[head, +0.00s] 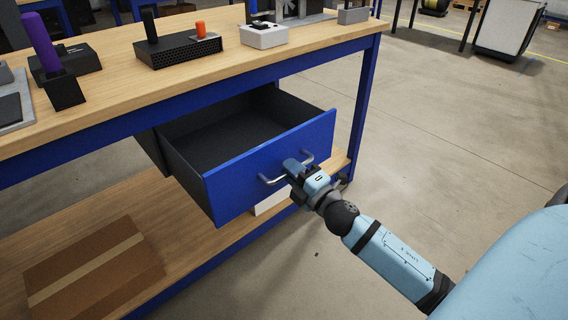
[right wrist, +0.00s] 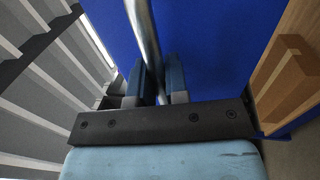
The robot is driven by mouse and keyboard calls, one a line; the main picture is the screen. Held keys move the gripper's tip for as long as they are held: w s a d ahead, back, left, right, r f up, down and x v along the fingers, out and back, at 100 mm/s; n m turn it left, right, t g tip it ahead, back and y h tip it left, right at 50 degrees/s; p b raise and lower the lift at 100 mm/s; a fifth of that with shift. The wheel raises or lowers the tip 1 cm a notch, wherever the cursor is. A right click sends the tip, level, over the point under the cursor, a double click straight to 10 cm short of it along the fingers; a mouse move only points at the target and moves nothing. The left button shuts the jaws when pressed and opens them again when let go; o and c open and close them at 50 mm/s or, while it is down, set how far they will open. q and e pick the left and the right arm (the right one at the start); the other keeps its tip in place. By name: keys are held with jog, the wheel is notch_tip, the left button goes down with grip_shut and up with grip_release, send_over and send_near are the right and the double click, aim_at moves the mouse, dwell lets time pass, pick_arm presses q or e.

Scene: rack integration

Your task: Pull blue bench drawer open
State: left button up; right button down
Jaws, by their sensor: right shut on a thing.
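The blue bench drawer (head: 240,180) stands well out from under the bench, and its dark inside looks empty. Its silver bar handle (head: 270,181) is on the front panel. My right gripper (head: 296,168) is shut on the handle at the drawer front. In the right wrist view the handle (right wrist: 142,40) passes between the two fingers of the gripper (right wrist: 161,88), with the blue drawer front behind. My left gripper is not in view.
The wooden bench top (head: 120,95) carries a black box with an orange knob (head: 178,50), a white box (head: 264,36) and a purple-handled item (head: 40,40). A cardboard box (head: 85,270) lies on the lower shelf. Open floor (head: 450,130) is at the right.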

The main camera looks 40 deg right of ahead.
jog(key=shift+s, duration=0.15)
jog(key=c, duration=1.1)
grip_release()
jog(key=p+v, duration=0.1)
jog(key=v, duration=1.2)
jog(key=shift+s+f, duration=0.1)
jog(key=shift+s, duration=0.3)
